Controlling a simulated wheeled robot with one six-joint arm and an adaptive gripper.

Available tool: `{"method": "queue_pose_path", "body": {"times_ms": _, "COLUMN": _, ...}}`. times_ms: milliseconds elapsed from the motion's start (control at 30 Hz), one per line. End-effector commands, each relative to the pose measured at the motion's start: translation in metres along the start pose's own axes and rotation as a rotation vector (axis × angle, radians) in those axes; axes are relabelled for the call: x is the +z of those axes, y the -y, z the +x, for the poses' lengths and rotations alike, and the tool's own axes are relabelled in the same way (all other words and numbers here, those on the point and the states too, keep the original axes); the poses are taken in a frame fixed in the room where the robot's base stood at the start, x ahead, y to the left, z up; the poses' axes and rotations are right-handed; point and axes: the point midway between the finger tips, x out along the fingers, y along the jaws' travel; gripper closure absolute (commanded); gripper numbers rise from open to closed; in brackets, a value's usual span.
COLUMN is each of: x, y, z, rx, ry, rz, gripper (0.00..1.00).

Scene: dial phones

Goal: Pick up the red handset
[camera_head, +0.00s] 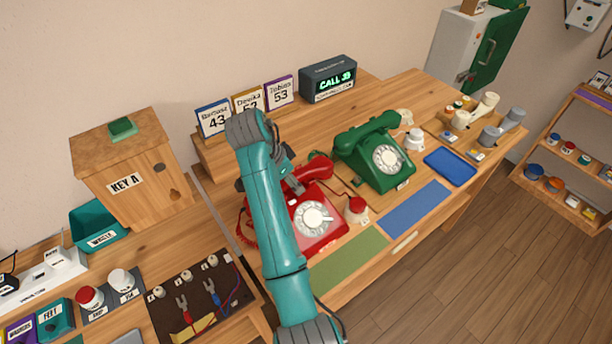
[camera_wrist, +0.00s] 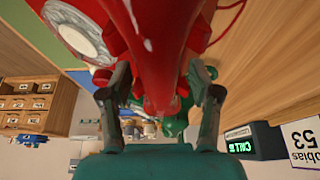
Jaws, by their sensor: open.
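The red phone (camera_head: 318,226) stands on the wooden desk, with its red handset (camera_head: 313,172) on top. My teal arm hides the left part of both in the head view. In the wrist view the red handset (camera_wrist: 155,50) runs down the middle, between the two fingers of my gripper (camera_wrist: 160,100). The fingers stand apart on either side of it, and I cannot tell whether they touch it. The phone's white dial (camera_wrist: 78,30) shows at the upper left of the wrist view.
A green phone (camera_head: 375,155) stands right of the red one. A small red-topped item (camera_head: 355,210) is close beside the red phone. Number cards (camera_head: 246,105) and a "CALL" display (camera_head: 328,80) stand behind. Green (camera_head: 348,260) and blue (camera_head: 415,208) mats lie in front.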

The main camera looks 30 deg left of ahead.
Motion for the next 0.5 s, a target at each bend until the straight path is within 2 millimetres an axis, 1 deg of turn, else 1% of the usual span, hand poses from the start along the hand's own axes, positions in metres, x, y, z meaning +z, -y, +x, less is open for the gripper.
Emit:
{"method": "queue_pose_path", "body": {"times_ms": 33, "x": 0.0048, "y": 0.0002, "z": 0.0017, "rx": 0.0, "ry": 0.0, "rz": -0.001, "gripper": 0.38}}
{"method": "queue_pose_path", "body": {"times_ms": 100, "x": 0.007, "y": 0.0005, "z": 0.0024, "rx": -0.001, "ry": 0.0, "rz": 0.0, "gripper": 0.38}}
{"method": "queue_pose_path", "body": {"times_ms": 267, "x": 0.0068, "y": 0.0006, "z": 0.0025, "rx": -0.002, "ry": 0.0, "rz": 0.0, "gripper": 0.38}}
{"method": "queue_pose_path", "body": {"times_ms": 300, "x": 0.0067, "y": 0.0006, "z": 0.0025, "rx": -0.002, "ry": 0.0, "rz": 0.0, "gripper": 0.4}}
{"method": "queue_pose_path", "body": {"times_ms": 367, "x": 0.0066, "y": 0.0005, "z": 0.0025, "rx": -0.001, "ry": 0.0, "rz": 0.0, "gripper": 0.55}}
{"method": "queue_pose_path", "body": {"times_ms": 400, "x": 0.0066, "y": 0.0005, "z": 0.0025, "rx": -0.001, "ry": 0.0, "rz": 0.0, "gripper": 0.65}}
{"method": "queue_pose_path", "body": {"times_ms": 467, "x": 0.0066, "y": 0.0005, "z": 0.0025, "rx": -0.001, "ry": 0.0, "rz": 0.0, "gripper": 0.8}}
{"method": "queue_pose_path", "body": {"times_ms": 500, "x": 0.0065, "y": 0.0005, "z": 0.0025, "rx": -0.001, "ry": 0.0, "rz": 0.0, "gripper": 0.9}}
